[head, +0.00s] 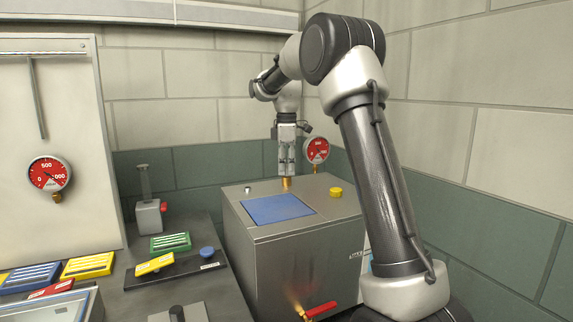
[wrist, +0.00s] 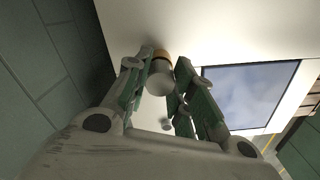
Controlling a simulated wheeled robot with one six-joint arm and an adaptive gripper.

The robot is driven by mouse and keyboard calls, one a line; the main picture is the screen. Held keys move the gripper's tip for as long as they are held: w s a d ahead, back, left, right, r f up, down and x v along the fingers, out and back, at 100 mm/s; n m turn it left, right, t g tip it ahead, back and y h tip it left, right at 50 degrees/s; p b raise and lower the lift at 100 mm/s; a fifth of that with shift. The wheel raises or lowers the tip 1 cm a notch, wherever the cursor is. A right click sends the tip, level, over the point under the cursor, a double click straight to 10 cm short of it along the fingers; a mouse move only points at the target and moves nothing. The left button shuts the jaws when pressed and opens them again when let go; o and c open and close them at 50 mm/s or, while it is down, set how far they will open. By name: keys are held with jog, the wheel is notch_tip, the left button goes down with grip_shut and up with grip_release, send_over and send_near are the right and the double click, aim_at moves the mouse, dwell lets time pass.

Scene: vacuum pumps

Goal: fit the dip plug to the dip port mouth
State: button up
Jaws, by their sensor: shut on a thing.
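My gripper (head: 286,172) points straight down over the top of the steel pump box (head: 300,235). In the wrist view, its fingers (wrist: 166,66) are closed around a pale round-ended piece (wrist: 160,82), which I take for the dip plug. A brass ring (wrist: 162,56) shows just beyond it, and brass (head: 286,184) also shows under the fingertips in the head view, at the box top. I take this brass for the dip port mouth, but cannot tell if it is part of the plug. Whether the plug is seated or just above is hidden.
A blue panel (head: 278,208), a yellow cap (head: 335,192) and a small pale knob (head: 248,189) are on the box top. A red gauge (head: 317,151) stands behind. A red-handled valve (head: 319,311) is at the front. Colored trays (head: 88,265) lie on the left bench.

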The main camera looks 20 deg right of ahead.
jog(key=shift+f, duration=0.15)
dwell(0.5)
jog(key=o, duration=1)
notch_tip(320, 180, up, 12)
jog(key=shift+f, duration=0.1)
dwell(0.6)
